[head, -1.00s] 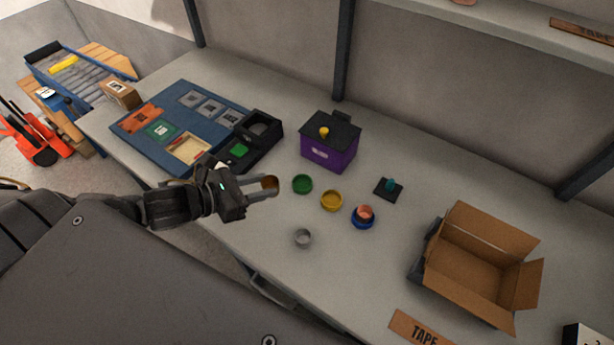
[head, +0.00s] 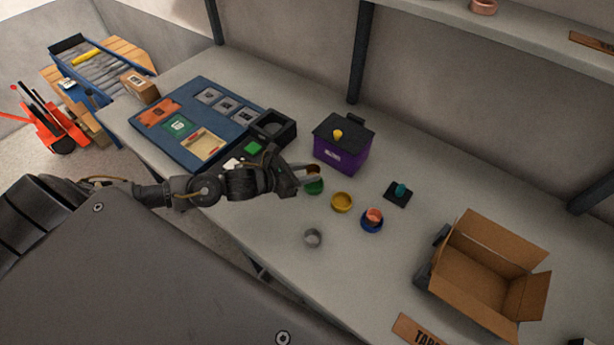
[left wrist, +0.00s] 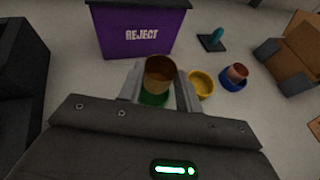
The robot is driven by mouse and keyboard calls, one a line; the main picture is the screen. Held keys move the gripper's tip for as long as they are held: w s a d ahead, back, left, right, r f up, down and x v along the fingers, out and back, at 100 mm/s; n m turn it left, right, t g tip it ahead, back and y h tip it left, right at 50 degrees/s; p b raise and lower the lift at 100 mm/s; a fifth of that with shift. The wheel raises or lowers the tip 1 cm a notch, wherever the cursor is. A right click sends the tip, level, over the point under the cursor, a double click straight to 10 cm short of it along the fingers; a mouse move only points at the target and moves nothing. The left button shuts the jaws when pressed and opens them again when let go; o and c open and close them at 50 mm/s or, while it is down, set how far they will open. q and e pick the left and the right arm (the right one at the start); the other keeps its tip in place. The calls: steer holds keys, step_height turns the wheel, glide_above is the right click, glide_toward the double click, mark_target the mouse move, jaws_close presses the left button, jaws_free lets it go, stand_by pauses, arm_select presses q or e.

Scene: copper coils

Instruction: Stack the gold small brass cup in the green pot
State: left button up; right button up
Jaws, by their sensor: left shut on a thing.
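My left gripper (head: 308,174) is shut on the gold small brass cup (head: 313,168). In the left wrist view the cup (left wrist: 160,72) sits upright between the two fingers. The green pot (head: 314,187) stands on the bench just below the cup, and in the left wrist view (left wrist: 152,98) the cup hides much of it. The cup appears above the pot; I cannot tell whether they touch. My right gripper is not in view.
A yellow pot (head: 341,202) stands right of the green one. A blue pot (head: 371,224) holds a copper-coloured cup (head: 375,214). A grey cup (head: 313,238) is nearer. A purple reject bin (head: 341,155) stands behind. An open carton (head: 480,270) is at right.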

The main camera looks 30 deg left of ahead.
mark_target(313, 173)
arm_select(q)
steer(key=shift+w+f, duration=0.1)
steer(key=shift+f, duration=0.05)
steer(key=f+p, duration=0.1)
steer(key=f, duration=0.2)
steer(key=shift+w+d+p, duration=0.1)
steer(key=shift+w+p, duration=0.1)
steer(key=shift+p, duration=0.2)
steer(key=shift+f, duration=0.25)
steer(key=shift+f+b, duration=0.45)
steer(key=shift+f, duration=0.05)
steer(key=o, duration=1)
steer(key=shift+r, duration=0.1)
steer(key=shift+r, duration=0.1)
